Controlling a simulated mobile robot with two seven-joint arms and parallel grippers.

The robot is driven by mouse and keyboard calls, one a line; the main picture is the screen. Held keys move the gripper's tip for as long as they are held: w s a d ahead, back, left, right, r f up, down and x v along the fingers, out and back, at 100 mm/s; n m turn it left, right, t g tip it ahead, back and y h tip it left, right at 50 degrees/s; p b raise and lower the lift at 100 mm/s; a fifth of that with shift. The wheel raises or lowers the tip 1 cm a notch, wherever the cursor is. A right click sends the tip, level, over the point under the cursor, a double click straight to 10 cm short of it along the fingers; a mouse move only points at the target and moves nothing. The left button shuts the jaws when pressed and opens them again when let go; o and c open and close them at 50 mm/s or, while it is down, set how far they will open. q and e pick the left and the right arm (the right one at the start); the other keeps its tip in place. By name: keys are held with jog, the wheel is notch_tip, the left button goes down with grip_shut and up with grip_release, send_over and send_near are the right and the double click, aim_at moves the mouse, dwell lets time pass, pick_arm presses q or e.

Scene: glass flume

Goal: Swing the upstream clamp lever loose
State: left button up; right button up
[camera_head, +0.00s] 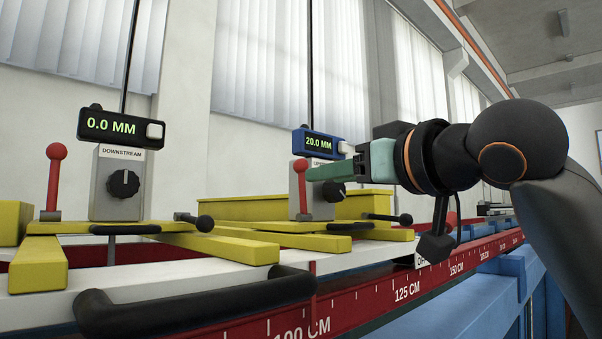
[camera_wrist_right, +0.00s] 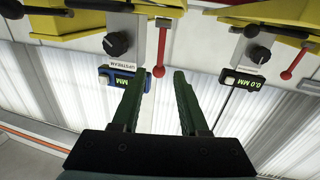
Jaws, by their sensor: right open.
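The upstream clamp lever (camera_head: 301,190) is a red upright lever with a ball top, at the left of the grey upstream block with its black knob and blue 20.0 MM display (camera_head: 319,144). It also shows inverted in the right wrist view (camera_wrist_right: 160,48). My right gripper (camera_head: 312,172) is level with the ball, its green fingers pointing left. In the wrist view the open fingers (camera_wrist_right: 158,74) have the ball in line between their tips; whether they reach around it I cannot tell. The lever stands upright. My left gripper is not in view.
The downstream block (camera_head: 121,180) has a similar red lever (camera_head: 54,180) and a black 0.0 MM display (camera_head: 121,127). Yellow bars (camera_head: 240,247) and a black handle (camera_head: 195,302) lie in front. A red scale rail (camera_head: 365,300) runs along the flume. Another red ball (camera_head: 450,221) shows below my right wrist.

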jog(key=p, duration=0.2)
send_over(303, 220)
jog(key=shift+s+d+r, duration=0.1)
jog(key=shift+s+d, duration=0.15)
jog(key=shift+d, duration=0.05)
jog(key=shift+x, duration=0.75)
grip_shut()
dwell(0.5)
